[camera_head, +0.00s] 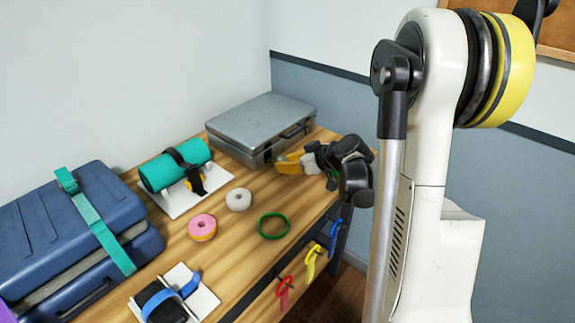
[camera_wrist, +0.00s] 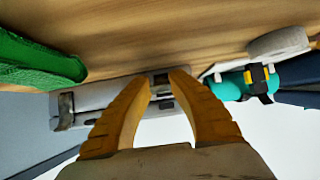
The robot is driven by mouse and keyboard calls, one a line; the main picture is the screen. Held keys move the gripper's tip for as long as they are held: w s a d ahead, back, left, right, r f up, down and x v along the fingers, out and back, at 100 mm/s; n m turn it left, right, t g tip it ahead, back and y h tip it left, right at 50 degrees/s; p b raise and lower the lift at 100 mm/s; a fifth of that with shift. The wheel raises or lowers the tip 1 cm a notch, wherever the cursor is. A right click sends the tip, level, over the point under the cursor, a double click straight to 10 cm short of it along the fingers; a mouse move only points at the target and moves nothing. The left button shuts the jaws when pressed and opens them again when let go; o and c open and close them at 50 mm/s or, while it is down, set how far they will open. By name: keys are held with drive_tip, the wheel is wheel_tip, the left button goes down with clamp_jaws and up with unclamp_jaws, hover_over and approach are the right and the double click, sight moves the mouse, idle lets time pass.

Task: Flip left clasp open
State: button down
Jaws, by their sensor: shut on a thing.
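A grey metal case (camera_head: 255,115) lies on the wooden table against the wall, its lid down. It also shows, upside down, in the wrist view (camera_wrist: 115,92). My gripper (camera_head: 281,164) reaches the case's front face from the right. In the wrist view my gripper's two yellow fingertips (camera_wrist: 163,76) stand close together with a clasp (camera_wrist: 160,79) between them. This is the clasp nearer the teal roll, the left one; the fingers hide part of it. The other clasp (camera_wrist: 66,111) shows at the far end of the front face.
A teal roll (camera_head: 175,165) strapped to a white board lies left of the case. A white roll (camera_head: 239,200), a pink roll (camera_head: 202,227) and a green ring (camera_head: 273,226) lie in front. A blue case (camera_head: 70,225) with a teal strap stands at the left.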

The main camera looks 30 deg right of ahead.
drive_tip(key=shift+f+t, duration=0.3)
drive_tip(key=shift+t, duration=0.1)
drive_tip(key=shift+y, duration=0.3)
drive_tip(key=c, duration=1.2)
unclamp_jaws()
drive_tip(key=v, duration=1.2)
drive_tip(key=shift+s+a+f, duration=0.1)
